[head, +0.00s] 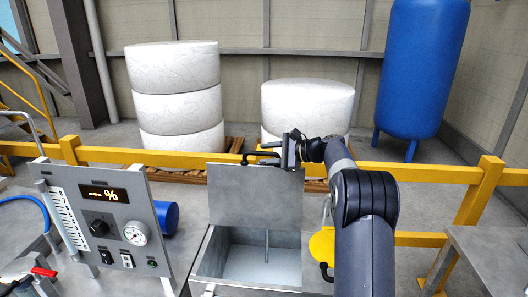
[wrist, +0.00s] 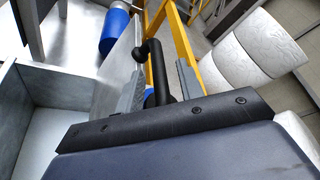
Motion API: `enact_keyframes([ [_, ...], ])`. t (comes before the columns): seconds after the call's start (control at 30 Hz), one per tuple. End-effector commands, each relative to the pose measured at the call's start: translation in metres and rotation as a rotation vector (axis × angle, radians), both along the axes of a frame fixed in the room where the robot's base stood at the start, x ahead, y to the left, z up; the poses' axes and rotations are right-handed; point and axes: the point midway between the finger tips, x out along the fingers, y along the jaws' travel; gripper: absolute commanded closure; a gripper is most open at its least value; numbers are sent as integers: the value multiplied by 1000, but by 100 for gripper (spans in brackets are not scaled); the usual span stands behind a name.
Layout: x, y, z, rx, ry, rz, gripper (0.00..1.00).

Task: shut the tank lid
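The grey metal tank lid (head: 255,197) stands raised, nearly upright, at the back of the open tank (head: 208,262). Pale liquid or a pale floor shows inside the tank. A thin rod stands inside below the lid. My gripper (head: 270,156) is at the lid's top edge, by a black handle (head: 250,158). In the wrist view the two grey fingers (wrist: 160,88) stand on either side of a black bar with a ball end (wrist: 157,68), with small gaps beside it. The open tank (wrist: 40,112) also shows at the left there.
A control panel (head: 107,222) with dial, gauge and display stands left of the tank. A yellow rail (head: 420,172) runs behind it. White stacked rolls (head: 174,68) and a blue vessel (head: 422,60) stand beyond. A grey table (head: 490,250) is at right.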

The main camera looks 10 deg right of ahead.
Motion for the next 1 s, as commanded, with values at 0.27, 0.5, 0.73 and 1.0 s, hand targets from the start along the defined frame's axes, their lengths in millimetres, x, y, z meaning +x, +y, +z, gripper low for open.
enact_keyframes([
  [0.27,9,13,-4,0,0,0,64],
  [0.5,9,13,-5,-1,0,-1,67],
  [0.73,9,12,-4,-1,0,-1,86],
  [1.0,8,12,-4,-1,0,-1,100],
])
